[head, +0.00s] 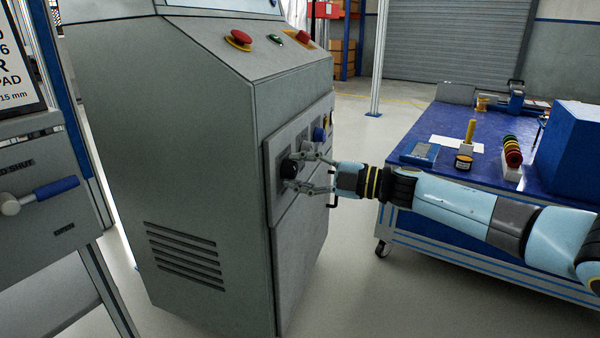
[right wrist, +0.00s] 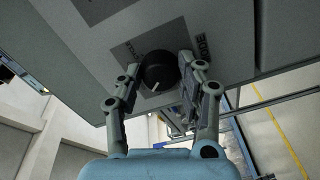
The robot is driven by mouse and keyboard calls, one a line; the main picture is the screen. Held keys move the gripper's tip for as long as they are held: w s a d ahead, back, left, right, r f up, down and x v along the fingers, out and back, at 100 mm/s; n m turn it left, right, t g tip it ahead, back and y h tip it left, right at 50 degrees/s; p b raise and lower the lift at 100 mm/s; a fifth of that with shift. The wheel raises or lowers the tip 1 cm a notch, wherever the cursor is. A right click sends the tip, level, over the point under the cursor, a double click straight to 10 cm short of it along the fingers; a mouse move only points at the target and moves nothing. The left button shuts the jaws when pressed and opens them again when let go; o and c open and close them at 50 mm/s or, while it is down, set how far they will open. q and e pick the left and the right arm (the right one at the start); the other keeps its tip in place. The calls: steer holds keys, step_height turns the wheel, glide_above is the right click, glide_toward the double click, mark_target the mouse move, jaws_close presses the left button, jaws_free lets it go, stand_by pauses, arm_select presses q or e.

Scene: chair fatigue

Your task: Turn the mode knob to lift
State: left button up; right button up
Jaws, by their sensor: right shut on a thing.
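The mode knob (head: 289,168) is a round black knob on the side panel of the grey control cabinet. In the right wrist view the knob (right wrist: 159,73) shows a white pointer mark, and the word MODE can be read on the panel beside it. My right gripper (head: 300,171) reaches in from the right, its fingers on either side of the knob. In the right wrist view the gripper (right wrist: 158,85) is shut on the knob. Part of the labels around the knob is hidden by the fingers. My left gripper is not in view.
The grey cabinet (head: 190,120) carries a red mushroom button (head: 239,38) on its sloped top. A blue knob (head: 319,134) sits on the side panel beyond the mode knob.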

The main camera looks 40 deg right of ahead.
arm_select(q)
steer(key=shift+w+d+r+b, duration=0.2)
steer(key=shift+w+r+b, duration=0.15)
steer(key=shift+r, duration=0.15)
arm_select(e)
steer(key=shift+n, duration=2.1)
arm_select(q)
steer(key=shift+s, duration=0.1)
arm_select(e)
steer(key=o, duration=1.1)
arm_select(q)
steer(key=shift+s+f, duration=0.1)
arm_select(e)
steer(key=shift+o, duration=0.2)
steer(key=shift+s, duration=0.1)
steer(key=v, duration=1.2)
